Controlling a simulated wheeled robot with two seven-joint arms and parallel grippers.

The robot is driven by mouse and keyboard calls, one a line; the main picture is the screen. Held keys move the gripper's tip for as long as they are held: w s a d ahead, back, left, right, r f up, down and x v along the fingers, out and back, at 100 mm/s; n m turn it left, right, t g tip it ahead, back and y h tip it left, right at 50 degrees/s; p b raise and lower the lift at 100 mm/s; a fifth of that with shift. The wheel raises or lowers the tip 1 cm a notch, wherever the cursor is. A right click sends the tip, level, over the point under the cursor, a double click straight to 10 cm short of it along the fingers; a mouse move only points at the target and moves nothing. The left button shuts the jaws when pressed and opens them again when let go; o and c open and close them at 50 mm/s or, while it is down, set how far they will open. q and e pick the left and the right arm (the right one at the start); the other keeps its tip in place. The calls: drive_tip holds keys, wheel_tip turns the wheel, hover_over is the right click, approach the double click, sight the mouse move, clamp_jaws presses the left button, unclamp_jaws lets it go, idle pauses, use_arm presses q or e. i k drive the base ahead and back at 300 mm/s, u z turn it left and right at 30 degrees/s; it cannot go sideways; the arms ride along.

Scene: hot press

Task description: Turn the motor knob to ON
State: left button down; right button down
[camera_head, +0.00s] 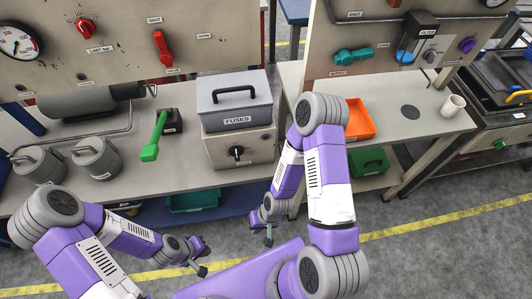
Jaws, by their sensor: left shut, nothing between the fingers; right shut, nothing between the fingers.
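A black knob (237,152) sits on the front of the beige box (262,146) below the grey lidded case marked FUSES (236,98). It may be the motor knob, but its markings are too small to read. My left gripper (203,270) is shut and empty, low in front of the bench and well below the box. My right gripper (269,241) is shut and empty, also below the bench front and apart from the knob. Neither gripper touches anything of the bench.
A green lever (155,137) stands left of the box. Red handles (163,48) and a gauge (18,41) are on the panel behind. An orange tray (358,120) and white mug (453,106) are on the right bench. The floor in front is clear.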

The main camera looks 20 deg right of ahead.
sight(235, 152)
drive_tip(key=z, duration=0.15)
drive_tip(key=k, duration=0.45)
drive_tip(key=u, duration=1)
drive_tip(key=k, duration=0.85)
drive_tip(key=u, duration=0.8)
drive_tip(key=i, duration=1.5)
drive_tip(key=z, duration=1.5)
drive_tip(key=i, duration=0.75)
drive_tip(key=z, duration=0.8)
